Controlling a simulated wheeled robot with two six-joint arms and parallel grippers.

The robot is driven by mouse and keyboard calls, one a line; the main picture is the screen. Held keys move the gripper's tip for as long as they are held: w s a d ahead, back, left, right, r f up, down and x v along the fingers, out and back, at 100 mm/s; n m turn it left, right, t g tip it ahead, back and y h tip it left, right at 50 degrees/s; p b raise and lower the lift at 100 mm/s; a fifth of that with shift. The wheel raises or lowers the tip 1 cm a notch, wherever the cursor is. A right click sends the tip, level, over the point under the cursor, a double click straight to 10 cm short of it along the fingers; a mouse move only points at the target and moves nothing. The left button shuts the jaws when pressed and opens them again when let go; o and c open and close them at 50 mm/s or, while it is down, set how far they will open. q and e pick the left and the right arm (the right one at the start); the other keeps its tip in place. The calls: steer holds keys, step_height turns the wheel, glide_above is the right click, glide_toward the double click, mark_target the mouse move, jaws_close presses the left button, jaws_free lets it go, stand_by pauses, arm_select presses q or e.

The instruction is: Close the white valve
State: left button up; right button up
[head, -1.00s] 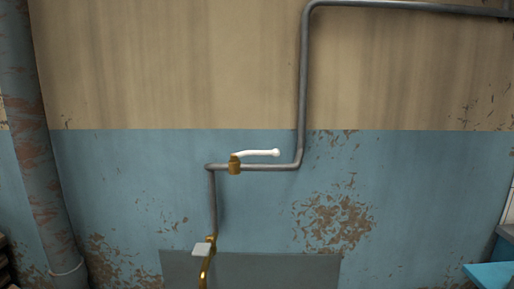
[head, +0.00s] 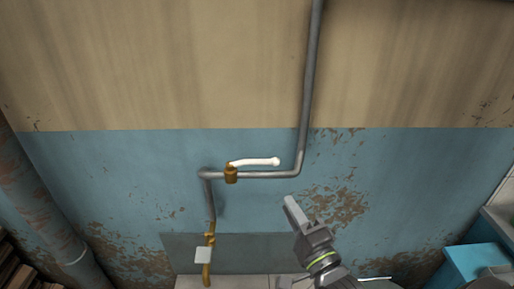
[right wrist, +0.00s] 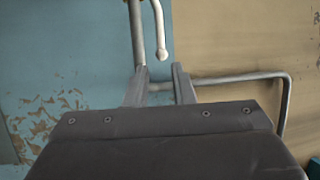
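The white valve handle (head: 255,162) lies almost level along a grey pipe, running right from a brass valve body (head: 231,174) to its rounded end. It also shows in the right wrist view (right wrist: 160,32), where its round end is just beyond the fingers, near the gap between them. My right gripper (head: 292,208) is below and a little right of the handle's end in the head view, pointing up toward the wall. In the right wrist view its two fingers (right wrist: 161,82) are apart with nothing held between them. My left gripper is not in view.
The grey pipe (head: 305,95) rises on the right of the valve. A lower brass fitting (head: 208,239) with a light grey plate is at lower left. A thick rusty pipe (head: 38,195) stands far left. A blue box (head: 474,262) is at lower right. Wall space right of the pipe is clear.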

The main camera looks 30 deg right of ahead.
mark_target(253, 163)
steer(key=w+r+p, duration=0.3)
steer(key=w+p, duration=0.1)
steer(key=w, duration=1.2)
steer(key=shift+w+d+p, duration=0.3)
steer(key=shift+w+d, duration=0.1)
jaws_close()
